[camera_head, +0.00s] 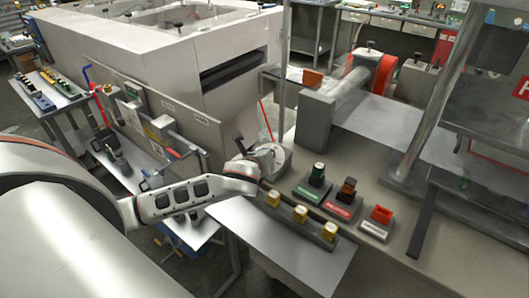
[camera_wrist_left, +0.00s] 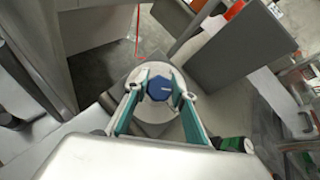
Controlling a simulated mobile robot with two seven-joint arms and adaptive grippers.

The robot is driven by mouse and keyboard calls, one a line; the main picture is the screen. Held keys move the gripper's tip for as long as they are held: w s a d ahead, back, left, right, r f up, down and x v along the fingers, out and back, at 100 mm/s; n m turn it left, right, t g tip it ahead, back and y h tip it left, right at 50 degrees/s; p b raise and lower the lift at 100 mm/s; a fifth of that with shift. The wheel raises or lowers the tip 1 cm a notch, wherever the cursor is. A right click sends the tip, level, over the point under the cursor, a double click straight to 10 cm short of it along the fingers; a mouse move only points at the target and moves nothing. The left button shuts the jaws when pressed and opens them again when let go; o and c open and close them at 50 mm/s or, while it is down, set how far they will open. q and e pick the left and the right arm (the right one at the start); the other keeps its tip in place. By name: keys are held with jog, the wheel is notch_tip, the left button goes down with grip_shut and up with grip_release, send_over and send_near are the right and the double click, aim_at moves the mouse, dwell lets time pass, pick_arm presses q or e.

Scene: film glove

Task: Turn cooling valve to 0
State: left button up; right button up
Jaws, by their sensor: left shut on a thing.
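The cooling valve shows in the left wrist view as a blue faceted knob (camera_wrist_left: 160,88) on a pale round dial plate (camera_wrist_left: 155,128). My left gripper (camera_wrist_left: 161,93) has its two teal fingers on either side of the knob and is shut on it. In the head view my left arm reaches in from the left, and the left gripper (camera_head: 258,163) is at the round dial (camera_head: 278,154) on the bench edge. The gripper hides the knob there, and the dial's markings are too small to read. My right gripper is in neither view.
A metal post (camera_head: 445,95) rises at right.

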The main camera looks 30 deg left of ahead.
pick_arm(q)
jog(key=n+g+y, duration=0.1)
jog(key=n, duration=0.2)
jog(key=n+g+y, duration=0.1)
jog(key=n+g, duration=0.1)
jog(key=n, duration=0.1)
jog(key=n+g+y, duration=0.1)
jog(key=n+g, duration=0.2)
jog(key=n, duration=0.2)
jog(key=shift+s+a, duration=0.1)
jog(key=shift+o, duration=0.2)
jog(key=shift+n, duration=0.3)
jog(key=shift+a, duration=0.1)
jog(key=shift+c, duration=0.2)
jog(key=o, duration=1.1)
jog(key=v, duration=0.7)
jog(key=shift+r, duration=0.25)
